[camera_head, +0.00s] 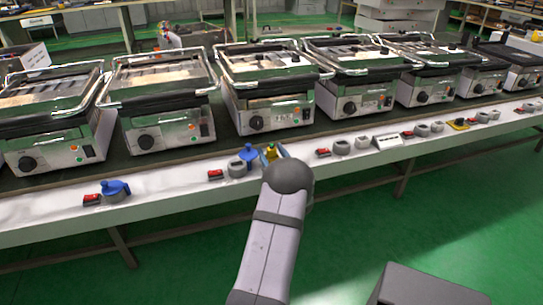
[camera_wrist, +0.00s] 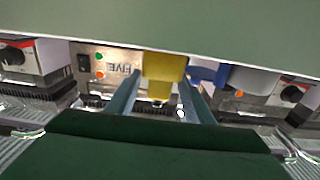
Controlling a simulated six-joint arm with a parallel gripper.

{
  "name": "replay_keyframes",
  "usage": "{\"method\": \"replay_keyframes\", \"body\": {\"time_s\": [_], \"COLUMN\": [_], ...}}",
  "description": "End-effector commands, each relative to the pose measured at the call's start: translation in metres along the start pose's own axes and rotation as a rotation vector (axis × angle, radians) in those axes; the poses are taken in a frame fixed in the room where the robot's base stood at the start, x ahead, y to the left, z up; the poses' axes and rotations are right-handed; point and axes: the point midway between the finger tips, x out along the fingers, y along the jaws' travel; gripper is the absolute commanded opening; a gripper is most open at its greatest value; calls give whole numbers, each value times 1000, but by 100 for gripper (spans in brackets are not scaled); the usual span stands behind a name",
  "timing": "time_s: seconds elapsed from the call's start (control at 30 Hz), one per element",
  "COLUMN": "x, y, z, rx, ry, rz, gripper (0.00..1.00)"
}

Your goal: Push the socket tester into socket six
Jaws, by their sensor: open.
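A yellow piece, which looks like the socket tester (camera_wrist: 164,72), sits between the two blue-grey fingers of my gripper (camera_wrist: 162,82) in the wrist view. The fingers stand open on either side of it, and I cannot tell if either touches it. In the head view my gripper (camera_head: 271,152) is at the white ledge, with the yellow piece (camera_head: 270,153) showing small between its fingers. Just left of it are a blue plug (camera_head: 249,153) and a grey round socket (camera_head: 238,168). Which socket is six cannot be read. My wrist hides part of the ledge.
Several grills stand behind the ledge (camera_head: 170,186); one panel reads FIVE (camera_wrist: 122,69). A second blue plug (camera_head: 116,188) is at the left. More grey sockets (camera_head: 341,147), red switches (camera_head: 323,153), a white sign (camera_head: 388,142) and another yellow item (camera_head: 459,124) are at the right.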

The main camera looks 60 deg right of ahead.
Motion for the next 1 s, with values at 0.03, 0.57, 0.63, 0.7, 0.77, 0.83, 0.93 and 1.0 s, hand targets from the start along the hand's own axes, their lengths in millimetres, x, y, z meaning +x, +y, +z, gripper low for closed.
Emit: {"method": "replay_keyframes", "body": {"time_s": [0.03, 0.57, 0.63, 0.7, 0.77, 0.83, 0.93, 1.0], "x": [0, 0, 0, 0, 0, 0, 0, 0], "y": [0, 0, 0, 0, 0, 0, 0, 0], "z": [0, -2, -5, -11, -18, -29, -46, -58], "rx": [0, 0, -1, -1, -1, -1, -3, -2], "ry": [0, 1, 2, 3, 4, 4, 4, 4], "rz": [0, 0, 0, 0, 0, 0, 0, 0], "gripper": [48, 3, 3, 3, 3, 3, 3, 3]}}
